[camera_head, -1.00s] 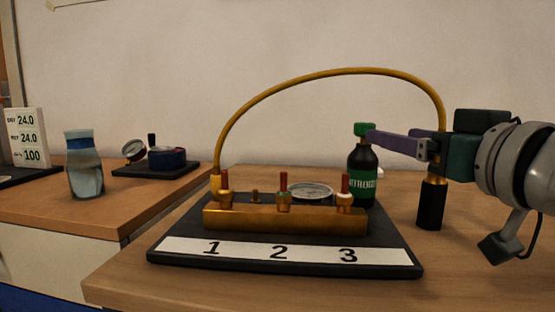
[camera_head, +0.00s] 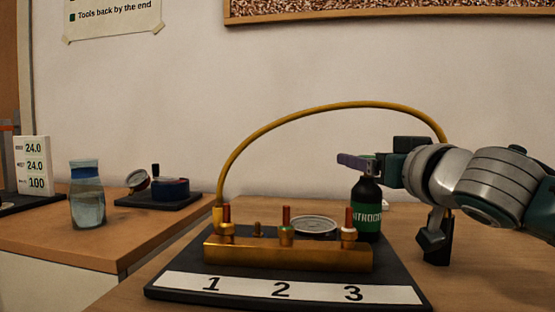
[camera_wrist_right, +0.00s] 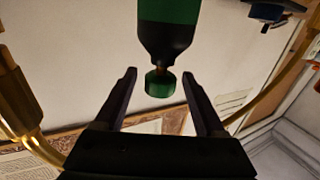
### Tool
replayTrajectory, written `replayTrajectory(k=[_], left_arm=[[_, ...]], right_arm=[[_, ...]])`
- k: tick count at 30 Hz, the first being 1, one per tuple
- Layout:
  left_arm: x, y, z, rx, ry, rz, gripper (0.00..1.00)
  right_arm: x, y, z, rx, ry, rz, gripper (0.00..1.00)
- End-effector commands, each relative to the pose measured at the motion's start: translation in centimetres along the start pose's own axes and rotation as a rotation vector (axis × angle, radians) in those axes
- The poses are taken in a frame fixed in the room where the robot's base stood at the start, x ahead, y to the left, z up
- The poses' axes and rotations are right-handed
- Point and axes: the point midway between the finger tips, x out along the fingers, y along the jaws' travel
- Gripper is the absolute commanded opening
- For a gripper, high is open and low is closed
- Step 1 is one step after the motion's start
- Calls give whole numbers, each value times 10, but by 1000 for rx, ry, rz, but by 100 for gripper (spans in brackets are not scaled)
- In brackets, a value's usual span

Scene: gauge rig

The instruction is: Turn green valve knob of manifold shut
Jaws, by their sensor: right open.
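The brass manifold (camera_head: 290,256) lies on a black base plate (camera_head: 400,275) in the head view, behind a white strip numbered 1, 2 and 3. Its middle valve, behind number 2, has a green ring (camera_head: 286,233) and an upright red stem (camera_head: 286,215). The valves behind 1 and 3 have red stems and no green. My right gripper (camera_head: 352,160) is above and behind the manifold, at the top of a dark nitrogen bottle (camera_head: 367,195). In the right wrist view its open fingers (camera_wrist_right: 158,74) stand either side of the bottle's green cap (camera_wrist_right: 160,84). My left gripper is not in view.
A yellow hose (camera_head: 330,108) arches from the manifold's left end to the right, behind my right arm. A round gauge (camera_head: 314,225) lies behind the manifold. A glass jar (camera_head: 87,195) and a small gauge stand (camera_head: 160,195) are on the left table.

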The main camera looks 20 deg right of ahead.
Motion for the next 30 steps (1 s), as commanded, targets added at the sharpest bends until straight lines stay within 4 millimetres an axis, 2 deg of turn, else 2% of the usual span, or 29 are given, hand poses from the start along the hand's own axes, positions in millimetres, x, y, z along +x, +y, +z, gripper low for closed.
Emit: replayTrajectory(k=[4, 22, 30], left_arm=[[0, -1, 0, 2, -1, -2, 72], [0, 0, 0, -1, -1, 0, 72], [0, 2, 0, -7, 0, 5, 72]], right_arm=[[0, 0, 0, 0, 0, 0, 70], [0, 0, 0, 0, -1, 0, 2], [0, 0, 0, 1, -1, 4, 0]])
